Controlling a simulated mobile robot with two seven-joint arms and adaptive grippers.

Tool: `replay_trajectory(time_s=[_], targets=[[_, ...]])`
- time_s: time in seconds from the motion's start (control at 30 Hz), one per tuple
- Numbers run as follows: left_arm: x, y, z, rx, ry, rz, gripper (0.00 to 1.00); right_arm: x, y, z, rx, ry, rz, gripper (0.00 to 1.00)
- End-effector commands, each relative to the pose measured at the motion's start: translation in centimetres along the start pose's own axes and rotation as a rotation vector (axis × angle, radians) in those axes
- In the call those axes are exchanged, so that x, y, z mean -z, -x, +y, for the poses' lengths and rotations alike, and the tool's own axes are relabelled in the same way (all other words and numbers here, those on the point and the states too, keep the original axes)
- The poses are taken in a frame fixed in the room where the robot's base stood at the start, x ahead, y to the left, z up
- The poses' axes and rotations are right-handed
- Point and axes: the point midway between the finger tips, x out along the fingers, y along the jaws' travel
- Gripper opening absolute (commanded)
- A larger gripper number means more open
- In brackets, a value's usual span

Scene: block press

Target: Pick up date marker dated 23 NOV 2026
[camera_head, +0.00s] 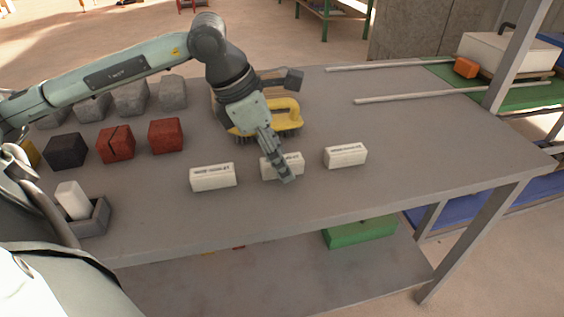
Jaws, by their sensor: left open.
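Three white block-shaped date markers lie in a row on the grey table: a left one (213,177), a middle one (296,162) and a right one (346,155). Each has small dark print along its top, too small to read, so I cannot tell which is dated 23 NOV 2026. My left gripper (287,178) is open and points down at the middle marker, covering part of it. I cannot tell whether its fingers touch the marker. My right gripper is not in view.
Red blocks (166,135), a dark block (65,151) and grey blocks (131,98) stand at left. A small grey tray (97,220) holds a white block. The table's front right is clear.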

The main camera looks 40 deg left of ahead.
Motion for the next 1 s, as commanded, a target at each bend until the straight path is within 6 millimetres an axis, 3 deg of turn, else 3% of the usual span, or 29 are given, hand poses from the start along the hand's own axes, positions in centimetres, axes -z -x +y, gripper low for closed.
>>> replay_trajectory(time_s=[0.17, 0.57, 1.0], targets=[[0.01, -0.01, 0.02, -0.001, 0.0, 0.0, 0.5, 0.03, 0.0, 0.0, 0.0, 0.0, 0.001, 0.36], [0.0, 0.02, 0.02, 0.0, 0.0, 0.0, 0.0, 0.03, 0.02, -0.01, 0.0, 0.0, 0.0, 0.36], [-0.44, 0.88, 0.07, -0.002, 0.0, -0.004, 0.0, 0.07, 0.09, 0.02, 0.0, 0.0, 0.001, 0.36]])
